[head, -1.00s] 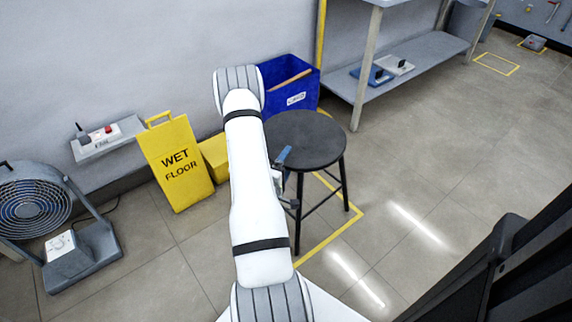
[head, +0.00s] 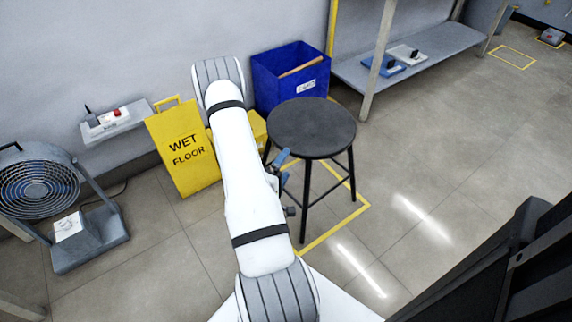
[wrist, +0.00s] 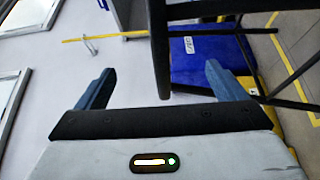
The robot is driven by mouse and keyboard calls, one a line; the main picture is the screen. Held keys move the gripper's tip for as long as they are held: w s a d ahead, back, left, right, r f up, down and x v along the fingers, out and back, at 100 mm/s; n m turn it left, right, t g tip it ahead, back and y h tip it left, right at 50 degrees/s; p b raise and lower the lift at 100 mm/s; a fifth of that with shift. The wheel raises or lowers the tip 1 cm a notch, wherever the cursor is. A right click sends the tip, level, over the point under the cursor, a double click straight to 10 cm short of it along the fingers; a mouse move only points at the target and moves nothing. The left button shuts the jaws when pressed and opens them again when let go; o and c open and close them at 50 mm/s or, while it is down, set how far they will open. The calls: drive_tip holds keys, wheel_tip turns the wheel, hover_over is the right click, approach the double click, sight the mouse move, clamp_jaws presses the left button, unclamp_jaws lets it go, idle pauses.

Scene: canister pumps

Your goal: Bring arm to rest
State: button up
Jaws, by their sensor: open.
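My gripper (wrist: 160,88) shows in the wrist view with its two blue-grey fingers spread wide and nothing between them. In the head view my white arm reaches forward, and the gripper is mostly hidden behind it. One blue finger (head: 281,158) shows at the arm's right side, beside the black stool (head: 312,127). In the wrist view a dark stool leg (wrist: 160,50) crosses the picture beyond the fingers. I cannot tell how close the gripper is to the stool.
A blue bin (head: 290,72) stands behind the stool against the wall. A yellow wet-floor sign (head: 183,150) stands left of my arm, and a fan (head: 40,190) is farther left. A metal shelf (head: 430,58) is at the back right. The floor at right is open.

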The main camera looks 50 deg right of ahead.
idle(0.6)
drive_tip(key=w+a+r+m+t+y+p, duration=0.1)
drive_tip(key=w+a+r+m+y+p, duration=0.15)
drive_tip(key=w+r+p, duration=0.35)
drive_tip(key=w+a+r+m+t+y+p, duration=0.1)
drive_tip(key=w+a+r+t+y+p, duration=0.2)
drive_tip(key=w+r, duration=0.45)
drive_tip(key=w+a+r+y+p, duration=0.4)
drive_tip(key=a+r+y+p, duration=0.4)
drive_tip(key=a+r, duration=0.6)
drive_tip(key=s+a+r+n+g+y+p, duration=0.1)
drive_tip(key=s+a+r+y+p, duration=0.25)
drive_tip(key=r, duration=0.55)
drive_tip(key=s+a+r+g+p, duration=0.1)
drive_tip(key=s+a+r+p, duration=0.1)
drive_tip(key=a+r+p, duration=0.45)
drive_tip(key=s+a+r+g+p, duration=0.3)
drive_tip(key=s+a+r+p, duration=0.1)
drive_tip(key=s+r, duration=0.9)
drive_tip(key=shift+s+a+r+y, duration=0.3)
drive_tip(key=shift+s+a+r, duration=0.1)
drive_tip(key=shift+s+a, duration=0.1)
